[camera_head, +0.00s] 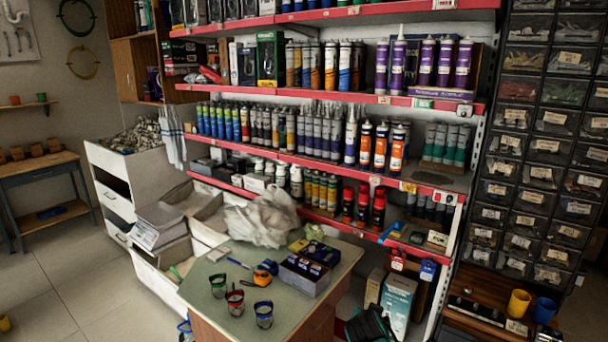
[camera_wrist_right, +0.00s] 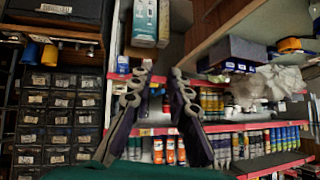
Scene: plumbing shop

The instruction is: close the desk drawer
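The desk (camera_head: 225,262) stands at the bottom centre of the head view, with a grey-green top and brown wooden sides. Its wooden side (camera_wrist_right: 232,28) also shows upside down at the top right of the right wrist view. I cannot make out its drawer or how far it is open; most of its front is hidden or out of frame. My right gripper (camera_wrist_right: 157,110) is open in the right wrist view, with nothing seen between its fingers. My left gripper is not in view.
Cups (camera_head: 264,314), a dark box (camera_head: 304,275) and a plastic bag (camera_head: 262,218) are on or beside the desk. White open bins (camera_head: 160,283) stand left of it. Stocked red-edged shelves (camera_head: 340,175) rise behind. Drawer cabinet (camera_head: 545,150) is right. Floor at left (camera_head: 60,290) is mostly clear.

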